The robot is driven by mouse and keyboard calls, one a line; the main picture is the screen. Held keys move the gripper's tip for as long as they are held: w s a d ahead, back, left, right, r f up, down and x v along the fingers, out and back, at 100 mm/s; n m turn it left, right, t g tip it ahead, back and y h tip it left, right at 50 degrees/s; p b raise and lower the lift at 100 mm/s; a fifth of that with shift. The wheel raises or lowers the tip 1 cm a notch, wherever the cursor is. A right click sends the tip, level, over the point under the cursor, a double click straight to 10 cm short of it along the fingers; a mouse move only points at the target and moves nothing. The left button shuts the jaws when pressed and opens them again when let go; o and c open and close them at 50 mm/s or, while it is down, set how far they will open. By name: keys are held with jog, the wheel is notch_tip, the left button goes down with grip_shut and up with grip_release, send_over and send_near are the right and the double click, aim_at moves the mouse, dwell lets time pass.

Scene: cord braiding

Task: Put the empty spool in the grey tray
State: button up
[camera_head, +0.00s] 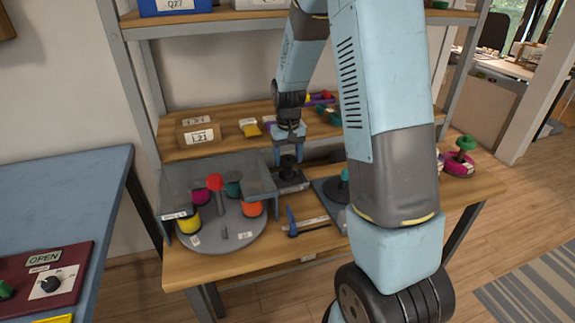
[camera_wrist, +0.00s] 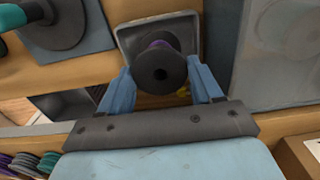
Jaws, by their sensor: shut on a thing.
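In the wrist view the fingers (camera_wrist: 160,80) flank the spool. The grey tray (camera_head: 291,185) lies directly below, and its rim (camera_wrist: 126,42) shows around the spool in the wrist view. I cannot tell whether the spool touches the tray floor.
Left of the tray, a grey round turntable (camera_head: 215,242) carries several coloured spools under a grey cover (camera_head: 262,178). A blue-handled tool (camera_head: 291,222) lies in front. A plate with a dark disc (camera_head: 335,188) stands right. A cardboard box (camera_head: 198,131) sits on the shelf behind.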

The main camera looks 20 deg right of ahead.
aim_at(288, 159)
jog(key=shift+w+f, duration=0.15)
jog(key=shift+f, duration=1.65)
jog(key=o, duration=1)
jog(key=shift+w+f, duration=0.1)
jog(key=shift+o, duration=0.2)
